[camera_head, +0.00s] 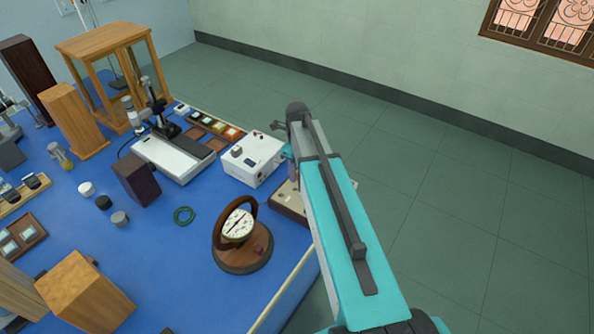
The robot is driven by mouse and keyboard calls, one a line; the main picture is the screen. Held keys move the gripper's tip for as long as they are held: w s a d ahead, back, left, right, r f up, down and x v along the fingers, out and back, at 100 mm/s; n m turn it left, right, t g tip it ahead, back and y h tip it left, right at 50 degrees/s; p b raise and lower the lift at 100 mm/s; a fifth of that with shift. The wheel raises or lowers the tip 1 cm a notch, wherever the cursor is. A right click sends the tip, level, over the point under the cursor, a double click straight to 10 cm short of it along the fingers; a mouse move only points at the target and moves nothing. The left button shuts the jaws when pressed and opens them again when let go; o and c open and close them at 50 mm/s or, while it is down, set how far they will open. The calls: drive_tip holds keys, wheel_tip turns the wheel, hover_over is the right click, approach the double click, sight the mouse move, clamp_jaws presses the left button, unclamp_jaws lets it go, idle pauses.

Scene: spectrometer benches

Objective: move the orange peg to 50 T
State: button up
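I cannot make out the orange peg or any 50 T mark in the head view. A round wooden instrument with an upright brown ring and a white dial (239,225) stands near the bench's right edge. A brownish box (287,203) sits behind it, partly hidden by my teal arm. My arm reaches up from the bottom right over the bench edge. Only a small part of my gripper (288,158) shows past the arm's left side, near the white box; its fingers cannot be made out.
A white box with a knob (252,158) stands beside the brownish box. A microscope-like stand on a white base (170,155) is further left. Wooden blocks stand at left. Floor to the right is clear.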

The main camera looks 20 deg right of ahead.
drive_tip(key=shift+r, duration=0.1)
wheel_tip(320, 180, up, 14)
drive_tip(key=b, duration=0.4)
idle(0.8)
drive_tip(key=shift+s+f, duration=0.15)
drive_tip(key=shift+f, duration=0.1)
idle(0.6)
